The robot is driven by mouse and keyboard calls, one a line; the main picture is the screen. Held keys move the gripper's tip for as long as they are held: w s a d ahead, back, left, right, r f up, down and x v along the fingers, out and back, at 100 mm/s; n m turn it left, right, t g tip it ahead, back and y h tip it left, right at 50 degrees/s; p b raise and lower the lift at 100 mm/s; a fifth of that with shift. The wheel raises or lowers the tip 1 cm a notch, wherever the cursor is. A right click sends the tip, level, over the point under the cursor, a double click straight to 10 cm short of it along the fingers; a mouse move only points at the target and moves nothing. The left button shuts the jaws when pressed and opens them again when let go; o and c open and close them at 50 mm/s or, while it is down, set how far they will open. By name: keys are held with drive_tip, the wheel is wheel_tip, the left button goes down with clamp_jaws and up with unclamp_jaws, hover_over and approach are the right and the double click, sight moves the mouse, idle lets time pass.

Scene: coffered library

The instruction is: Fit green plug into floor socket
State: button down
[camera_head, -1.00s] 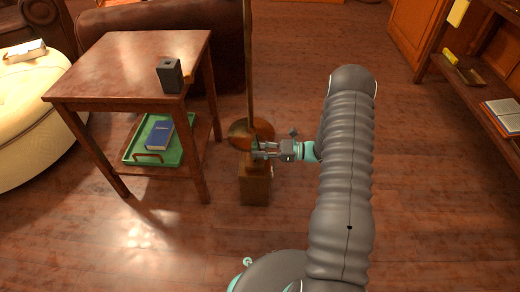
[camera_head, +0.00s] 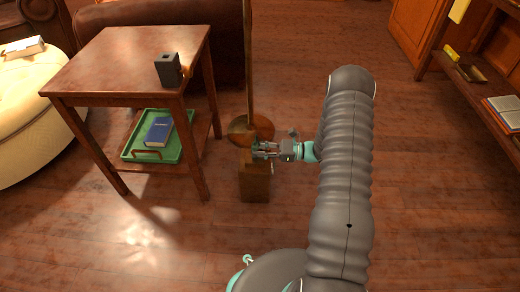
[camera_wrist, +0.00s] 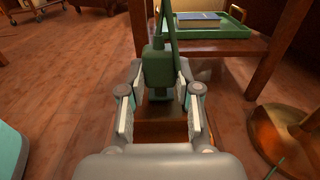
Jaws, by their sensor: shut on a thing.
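The green plug (camera_wrist: 158,66), with a green cord rising from it, is upright between the finger pads of my gripper (camera_wrist: 157,80) in the wrist view. My gripper is shut on it. In the head view, my gripper (camera_head: 260,149) is just above a brown box-like block on the floor (camera_head: 254,184), apparently the floor socket. The block's brown top (camera_wrist: 162,131) shows between my fingers in the wrist view. The plug is too small to make out in the head view. Its contact with the socket and the socket's opening are unclear.
A wooden table (camera_head: 120,55) with a dark box (camera_head: 168,70) on top stands left of my gripper. Its lower shelf holds a green tray (camera_head: 182,151) with a blue book. A brass stand base (camera_head: 262,128) is close behind the block. Floor to the right is clear.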

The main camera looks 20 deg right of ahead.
drive_tip(key=shift+f, duration=0.15)
drive_tip(key=c, duration=0.7)
unclamp_jaws()
drive_tip(key=shift+d, duration=0.1)
drive_tip(key=v, duration=1.2)
